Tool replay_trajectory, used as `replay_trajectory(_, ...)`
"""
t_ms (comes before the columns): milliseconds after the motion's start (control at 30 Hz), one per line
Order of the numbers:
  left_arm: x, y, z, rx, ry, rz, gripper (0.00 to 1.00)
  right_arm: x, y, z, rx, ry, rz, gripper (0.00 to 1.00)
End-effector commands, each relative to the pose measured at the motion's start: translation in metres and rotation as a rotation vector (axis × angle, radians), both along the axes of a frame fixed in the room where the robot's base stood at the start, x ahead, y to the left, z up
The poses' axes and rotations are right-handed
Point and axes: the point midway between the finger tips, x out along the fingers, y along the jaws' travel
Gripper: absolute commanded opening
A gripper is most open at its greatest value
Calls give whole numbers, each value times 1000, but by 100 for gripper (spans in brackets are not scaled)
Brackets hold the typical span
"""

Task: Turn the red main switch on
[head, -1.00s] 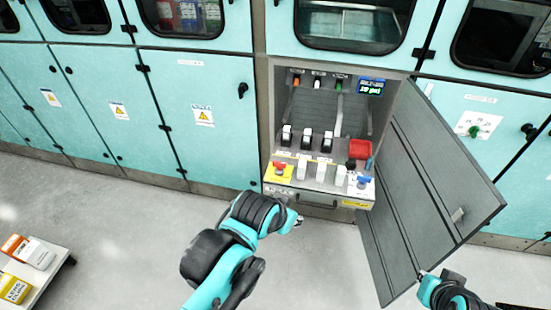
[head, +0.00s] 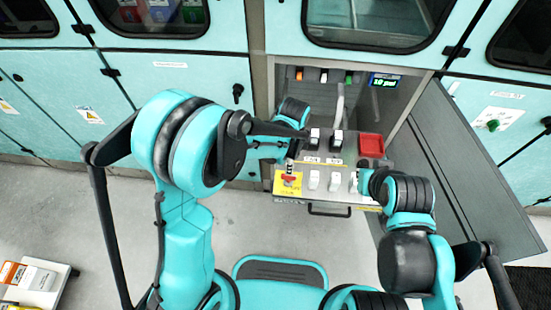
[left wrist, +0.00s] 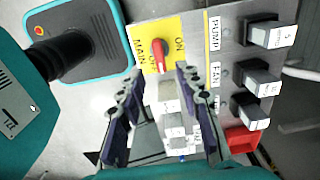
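The red main switch (head: 290,180) sits on a yellow plate (head: 280,188) at the left front of the pulled-out control panel (head: 325,205). In the left wrist view the red handle (left wrist: 159,55) lies between the labels MAIN and ON on the yellow plate (left wrist: 142,42). My left gripper (left wrist: 160,80) is open, its two fingertips on either side of and just short of the handle, with nothing held. In the head view its fingers are small above the switch. My right gripper (head: 362,181) is by the panel's right front; its fingers are mostly hidden by its wrist.
White rocker switches (head: 314,180) stand right of the main switch, with black-based switches (head: 336,142) behind. A red box (head: 371,145) is at the panel's right. The grey cabinet door (head: 465,160) stands open at right. A panel handle (head: 330,210) juts forward.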

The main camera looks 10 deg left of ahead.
Motion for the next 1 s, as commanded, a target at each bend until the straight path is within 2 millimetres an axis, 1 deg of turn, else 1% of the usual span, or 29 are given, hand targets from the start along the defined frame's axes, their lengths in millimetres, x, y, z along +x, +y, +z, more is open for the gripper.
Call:
replay_trajectory(167, 0, -1, -23, 1, 4, -11, 34, 0, 0, -10, 0, 0, 0, 0)
replay_trajectory(300, 0, -1, -48, 1, 3, -9, 34, 0, 0, -20, 0, 0, 0, 0)
replay_trajectory(400, 0, -1, -63, 1, 3, -8, 34, 0, 0, -25, 0, 0, 0, 0)
replay_trajectory(500, 0, -1, -73, 1, 3, -8, 34, 0, 0, -29, 0, 0, 0, 0)
replay_trajectory(633, 0, -1, -79, 1, 2, -7, 34, 0, 0, -30, 0, 0, 0, 0)
replay_trajectory(867, 0, -1, -79, 1, 2, -7, 34, 0, 0, -30, 0, 0, 0, 0)
replay_trajectory(900, 0, -1, -79, 1, 2, -7, 29, 0, 0, -30, 0, 0, 0, 0)
replay_trajectory(967, 0, -1, -78, 1, 2, -7, 13, 0, 0, -30, 0, 0, 0, 0)
replay_trajectory(1000, 0, -1, -78, 1, 2, -7, 3, 0, 0, -30, 0, 0, 0, 0)
